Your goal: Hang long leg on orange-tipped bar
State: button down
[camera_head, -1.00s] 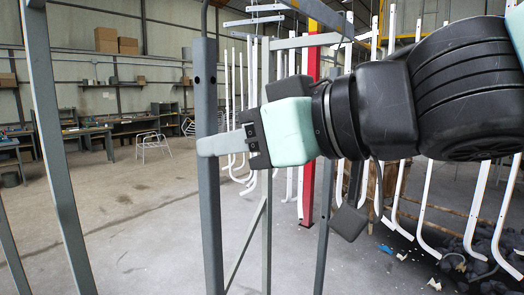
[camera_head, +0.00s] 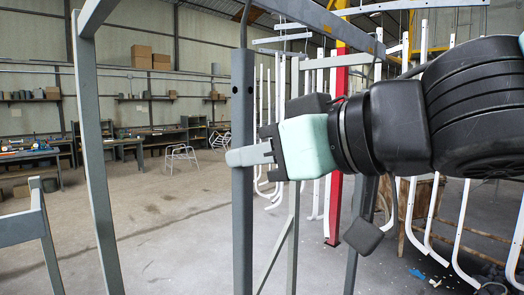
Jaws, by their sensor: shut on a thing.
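A long dark grey leg (camera_head: 242,215) hangs upright in front of me, with two small holes near its top. A thin dark wire hook (camera_head: 245,25) rises from its top end and runs toward the picture's top edge. My gripper (camera_head: 241,156) is shut on the leg a little below the holes, its pale grey finger across the near side. The hook appears apart from this bar, though depth is hard to judge.
A grey frame post (camera_head: 98,170) stands at the left, with a lower grey rail (camera_head: 18,228) beside it. A red post (camera_head: 336,205) stands behind my arm. Several white bent tubes (camera_head: 470,235) hang at the right. Open floor (camera_head: 165,225) lies at centre left.

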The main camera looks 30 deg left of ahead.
aim_at(250, 118)
jog(key=shift+r+p, duration=2.15)
jog(key=shift+p, duration=0.2)
